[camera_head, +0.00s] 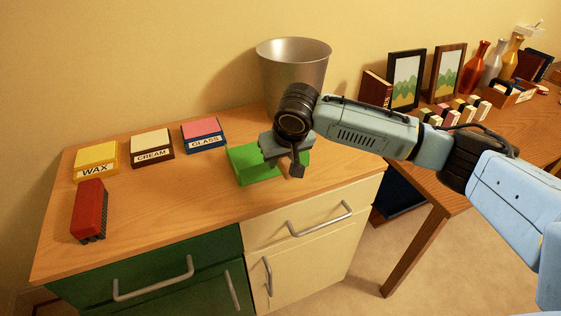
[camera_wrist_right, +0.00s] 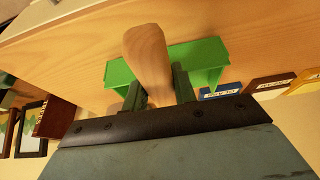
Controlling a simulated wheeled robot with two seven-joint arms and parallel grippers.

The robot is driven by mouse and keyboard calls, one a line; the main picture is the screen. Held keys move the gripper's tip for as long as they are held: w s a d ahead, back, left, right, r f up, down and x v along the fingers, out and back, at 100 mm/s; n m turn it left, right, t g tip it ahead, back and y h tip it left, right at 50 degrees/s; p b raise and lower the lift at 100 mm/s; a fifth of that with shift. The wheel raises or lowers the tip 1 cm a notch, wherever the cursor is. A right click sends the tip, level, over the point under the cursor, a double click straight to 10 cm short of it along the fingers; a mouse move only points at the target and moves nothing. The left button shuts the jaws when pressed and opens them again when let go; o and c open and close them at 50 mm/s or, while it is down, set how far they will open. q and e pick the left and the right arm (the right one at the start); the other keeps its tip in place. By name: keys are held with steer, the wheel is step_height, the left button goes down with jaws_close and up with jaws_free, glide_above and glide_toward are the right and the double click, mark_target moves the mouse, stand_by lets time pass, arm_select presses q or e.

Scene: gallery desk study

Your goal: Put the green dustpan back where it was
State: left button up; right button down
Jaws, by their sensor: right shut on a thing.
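The green dustpan (camera_head: 247,166) is at the right part of the cabinet top, in front of the metal bin. It also shows in the right wrist view (camera_wrist_right: 208,56), with its pale wooden handle (camera_wrist_right: 148,58) between the fingers. My right gripper (camera_head: 296,164) is shut on the handle, above the pan; it also shows in the right wrist view (camera_wrist_right: 158,94). The gripper hides part of the pan in the head view. I cannot tell whether the pan touches the wood. My left gripper is not in view.
On the cabinet top (camera_head: 165,205) are a red brush-like block (camera_head: 88,208) and boxes marked WAX (camera_head: 96,160), CREAM (camera_head: 152,147) and GLASS (camera_head: 205,134). A metal bin (camera_head: 292,72) stands behind my gripper. The cabinet's middle front is clear. A desk (camera_head: 422,180) with frames and vases stands right.

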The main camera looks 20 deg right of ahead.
steer(key=shift+w+f, duration=0.1)
steer(key=shift+f, duration=0.15)
steer(key=c, duration=1.1)
jaws_free()
steer(key=shift+f, duration=0.25)
steer(key=shift+r, duration=0.2)
steer(key=p+v, duration=0.1)
steer(key=v, duration=1.1)
steer(key=shift+p, duration=0.4)
